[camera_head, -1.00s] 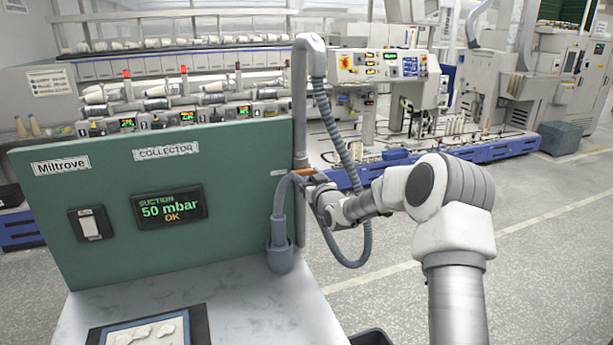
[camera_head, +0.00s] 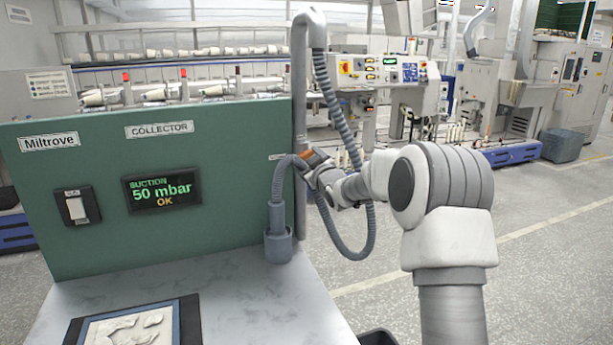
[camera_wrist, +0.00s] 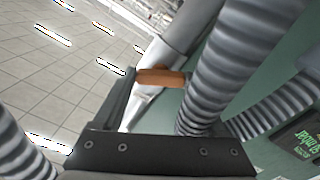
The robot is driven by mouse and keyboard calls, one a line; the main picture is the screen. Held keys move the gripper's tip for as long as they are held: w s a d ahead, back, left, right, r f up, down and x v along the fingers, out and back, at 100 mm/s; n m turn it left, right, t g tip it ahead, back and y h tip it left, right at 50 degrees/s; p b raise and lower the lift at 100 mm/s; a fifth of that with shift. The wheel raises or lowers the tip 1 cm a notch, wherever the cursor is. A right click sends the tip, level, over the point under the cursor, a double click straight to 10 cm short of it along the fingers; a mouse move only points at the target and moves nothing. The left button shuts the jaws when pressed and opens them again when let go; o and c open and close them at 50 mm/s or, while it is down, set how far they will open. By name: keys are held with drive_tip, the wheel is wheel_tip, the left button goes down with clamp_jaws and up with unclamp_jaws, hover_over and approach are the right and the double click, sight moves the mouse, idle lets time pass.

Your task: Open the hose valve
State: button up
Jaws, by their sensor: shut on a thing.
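A short orange lever (camera_head: 305,153) sits at the pipe beside the right edge of the green panel, where the grey hose bends over. I take it to be the valve handle. My gripper (camera_head: 312,160) is at this lever, reaching in from the right. In the wrist view the orange lever (camera_wrist: 160,78) lies at the jaws, next to a grey pipe, and my gripper (camera_wrist: 142,95) is shut on it. The ribbed grey hose (camera_wrist: 212,70) passes close to the right of it. The valve body and the lever's exact angle are partly hidden.
The green collector panel (camera_head: 150,230) carries a display (camera_head: 161,191) reading "SUCTION 50 mbar OK" and a white switch (camera_head: 77,208). A hose loop (camera_head: 350,250) hangs below my forearm. A grey cup (camera_head: 278,245) holds the hose's lower end. A framed tray (camera_head: 190,320) lies on the worktop.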

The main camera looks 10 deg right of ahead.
drive_tip(key=n+b, duration=0.9)
drive_tip(key=b, duration=0.1)
drive_tip(key=shift+f+n, duration=0.15)
drive_tip(key=shift+n, duration=0.15)
drive_tip(key=shift+n+b, duration=0.75)
drive_tip(key=shift+n, duration=0.55)
drive_tip(key=shift+r, duration=0.2)
drive_tip(key=o, duration=1.3)
drive_tip(key=s+d, duration=0.3)
drive_tip(key=s, duration=1.4)
drive_tip(key=shift+d, duration=0.2)
